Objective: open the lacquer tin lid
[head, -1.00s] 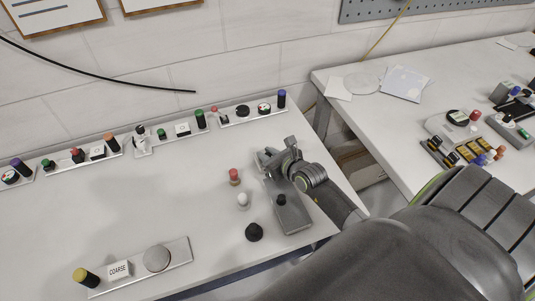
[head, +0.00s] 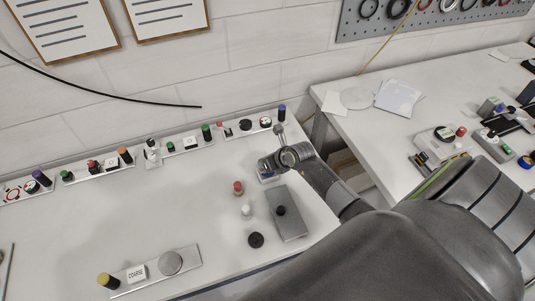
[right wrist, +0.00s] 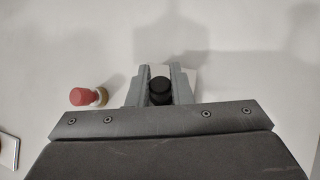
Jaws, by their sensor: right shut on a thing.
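My right gripper (right wrist: 158,85) is shut on a black, round-topped knob or cap (right wrist: 159,84) in the right wrist view. In the head view the right gripper (head: 270,164) is seen from behind its wrist, near the back right of the table, and its grip is largely hidden. A small pale piece (head: 268,177) shows just under it. A flat grey box (head: 290,226) with a black knob (head: 281,211) lies in front of it, apart from the gripper. I cannot tell for certain which thing is the lacquer tin. My left gripper is not in view.
A red-capped piece (head: 238,188) stands left of the gripper, also in the wrist view (right wrist: 86,96). A white piece (head: 246,211) and a black knob (head: 256,240) stand nearer. Small items line the back edge. The table's left middle is clear.

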